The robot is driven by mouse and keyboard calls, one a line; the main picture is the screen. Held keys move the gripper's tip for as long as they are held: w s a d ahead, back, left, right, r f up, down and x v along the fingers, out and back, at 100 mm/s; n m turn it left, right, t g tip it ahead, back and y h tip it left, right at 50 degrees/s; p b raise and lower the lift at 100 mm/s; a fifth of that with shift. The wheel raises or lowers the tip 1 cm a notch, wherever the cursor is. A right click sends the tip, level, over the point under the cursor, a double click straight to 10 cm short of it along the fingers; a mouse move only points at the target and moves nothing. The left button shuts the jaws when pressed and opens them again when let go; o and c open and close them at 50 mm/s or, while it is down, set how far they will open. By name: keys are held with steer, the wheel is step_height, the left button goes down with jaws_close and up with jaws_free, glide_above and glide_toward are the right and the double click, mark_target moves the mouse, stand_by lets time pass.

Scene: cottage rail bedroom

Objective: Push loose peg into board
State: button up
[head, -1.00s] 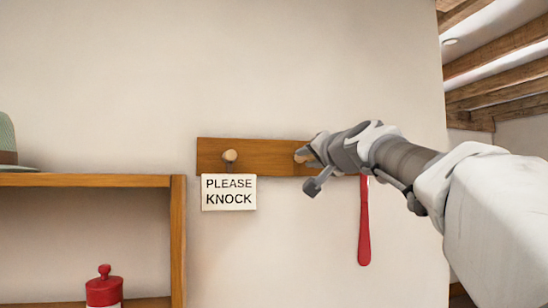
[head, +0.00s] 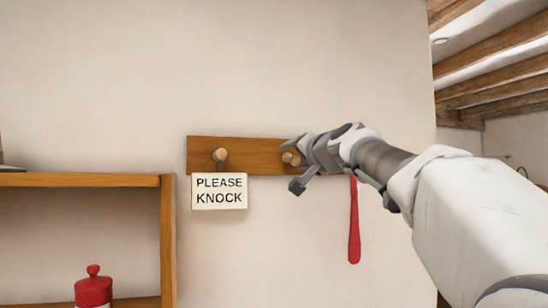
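A brown wooden peg board (head: 252,150) is fixed to the pale wall. Its left peg (head: 220,155) carries a white "PLEASE KNOCK" sign (head: 219,191). A second peg (head: 291,158) shows its pale round end near the board's middle, just beside my gripper. I cannot tell how deep it sits. My gripper (head: 294,165) is in front of the board, its two grey fingers apart, one above and one below the peg's level. Whether it touches the peg is unclear. My gripper and arm hide the board's right end.
A red shoehorn-like strip (head: 354,222) hangs below the board's hidden right part, close under my arm. A wooden shelf (head: 80,180) stands at left, with a red lidded container (head: 93,289) lower down. The wall above the board is clear.

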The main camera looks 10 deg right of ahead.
steer(key=s+d+b, duration=0.1)
steer(key=s+b, duration=0.1)
steer(key=s, duration=0.6)
steer(key=s+d+b, duration=0.2)
steer(key=s, duration=0.7)
steer(key=shift+d, duration=0.25)
steer(key=s+a+f+n+g+h, duration=0.1)
steer(key=s+f+g, duration=0.3)
steer(key=f, duration=1.1)
steer(key=s+f+n+g+h, duration=0.1)
steer(key=s+f+n+g, duration=0.2)
steer(key=s+f, duration=0.6)
steer(key=s+a+f+n+g+h, duration=0.1)
steer(key=s+f+n+g, duration=0.2)
steer(key=f, duration=1.8)
steer(key=s+g, duration=0.2)
steer(key=s, duration=0.1)
steer(key=shift+s+a+f, duration=0.15)
steer(key=shift+s+a, duration=0.15)
steer(key=shift+c, duration=1.1)
steer(key=shift+a, duration=0.15)
